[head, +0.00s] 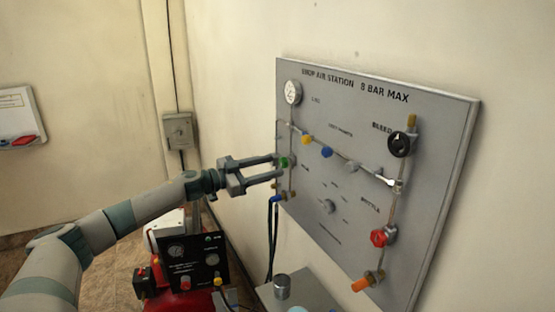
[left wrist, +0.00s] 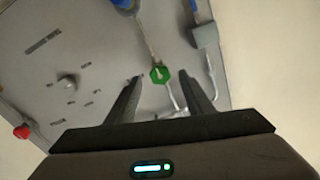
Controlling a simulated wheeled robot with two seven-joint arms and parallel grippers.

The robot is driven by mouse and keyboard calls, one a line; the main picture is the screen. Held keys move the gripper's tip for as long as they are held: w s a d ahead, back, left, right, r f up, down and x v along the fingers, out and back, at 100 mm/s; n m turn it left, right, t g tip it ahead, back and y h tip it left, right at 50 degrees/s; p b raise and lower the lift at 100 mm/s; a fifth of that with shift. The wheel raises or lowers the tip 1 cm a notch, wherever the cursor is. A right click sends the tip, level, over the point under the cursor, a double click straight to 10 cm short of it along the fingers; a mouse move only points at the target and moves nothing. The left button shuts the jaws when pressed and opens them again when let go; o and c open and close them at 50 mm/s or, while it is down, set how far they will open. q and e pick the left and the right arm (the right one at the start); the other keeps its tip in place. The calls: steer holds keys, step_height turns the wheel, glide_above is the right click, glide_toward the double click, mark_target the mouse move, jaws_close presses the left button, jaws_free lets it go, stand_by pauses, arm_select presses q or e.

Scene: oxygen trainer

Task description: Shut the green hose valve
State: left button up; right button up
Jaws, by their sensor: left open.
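The green hose valve (head: 284,162) is a small green knob on a pipe at the left side of the grey panel. In the left wrist view the green knob (left wrist: 160,74) lies between the tips of my left gripper, apart from both fingers. My left gripper (head: 279,168) is open, with its fingers reaching toward the knob at the panel; it also shows in the left wrist view (left wrist: 161,86). Part of the knob is hidden by a finger in the head view. My right gripper is not in view.
A red compressor (head: 185,300) stands on the floor below.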

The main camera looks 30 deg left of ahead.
mark_target(281, 164)
arm_select(q)
steer(key=shift+x, duration=1.65)
steer(key=c, duration=1.1)
